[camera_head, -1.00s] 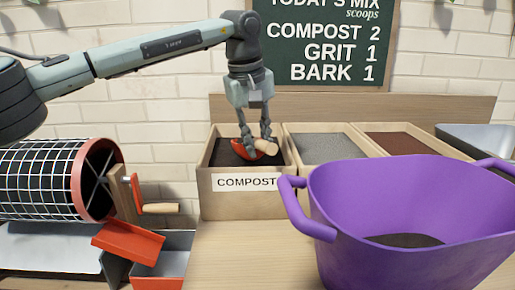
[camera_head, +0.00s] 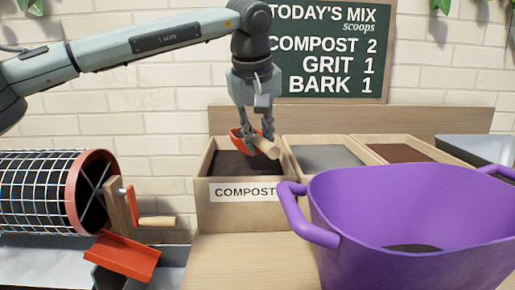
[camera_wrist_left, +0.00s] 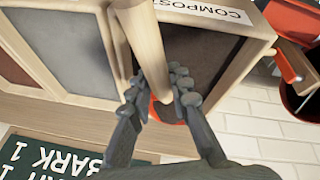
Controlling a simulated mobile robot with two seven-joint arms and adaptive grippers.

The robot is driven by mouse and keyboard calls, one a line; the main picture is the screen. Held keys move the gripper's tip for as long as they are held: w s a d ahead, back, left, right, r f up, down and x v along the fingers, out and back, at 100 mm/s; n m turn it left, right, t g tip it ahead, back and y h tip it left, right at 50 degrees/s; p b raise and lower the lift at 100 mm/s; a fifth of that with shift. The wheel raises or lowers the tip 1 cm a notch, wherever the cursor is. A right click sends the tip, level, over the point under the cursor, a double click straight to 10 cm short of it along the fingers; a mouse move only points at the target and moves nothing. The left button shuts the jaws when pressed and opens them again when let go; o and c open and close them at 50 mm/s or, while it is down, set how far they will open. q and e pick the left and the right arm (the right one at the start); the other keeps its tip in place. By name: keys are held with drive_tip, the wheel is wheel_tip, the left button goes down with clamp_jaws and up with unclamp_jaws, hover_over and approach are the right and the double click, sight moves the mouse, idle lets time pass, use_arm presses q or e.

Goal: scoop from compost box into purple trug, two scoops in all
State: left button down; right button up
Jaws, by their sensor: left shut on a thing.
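My left gripper (camera_head: 256,140) is shut on the wooden handle of a red scoop (camera_head: 240,140), just above the compost box (camera_head: 240,213). In the left wrist view the fingers (camera_wrist_left: 160,95) close around the pale handle, and part of the red scoop (camera_wrist_left: 168,110) shows behind them. What the scoop holds cannot be seen. The compost box is wooden, labelled COMPOST, with dark compost (camera_head: 230,165) inside. The purple trug (camera_head: 410,215) stands at the front right, with some dark material (camera_head: 412,248) at its bottom. My right gripper is out of view.
Boxes of grey grit (camera_head: 322,158) and brown bark (camera_head: 400,152) stand right of the compost box. A wire drum sieve (camera_head: 40,190) with a crank and a red chute (camera_head: 122,255) is at the left. A board (camera_head: 335,50) reads compost 2, grit 1, bark 1.

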use_arm(q)
drive_tip(key=shift+t, duration=0.6)
drive_tip(key=shift+w+d+p+v, duration=0.1)
drive_tip(key=shift+d+v, duration=0.05)
drive_tip(key=shift+v, duration=0.6)
drive_tip(key=shift+w+d+p+v, duration=0.1)
drive_tip(key=shift+d+v, duration=0.05)
drive_tip(key=shift+v, duration=0.6)
drive_tip(key=shift+w+d+p+v, duration=0.1)
drive_tip(key=shift+d+v, duration=0.05)
drive_tip(key=shift+v, duration=0.6)
drive_tip(key=shift+r, duration=0.35)
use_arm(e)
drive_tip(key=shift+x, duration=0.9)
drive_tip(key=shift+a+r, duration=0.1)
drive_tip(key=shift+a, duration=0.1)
use_arm(q)
drive_tip(key=shift+s, duration=0.15)
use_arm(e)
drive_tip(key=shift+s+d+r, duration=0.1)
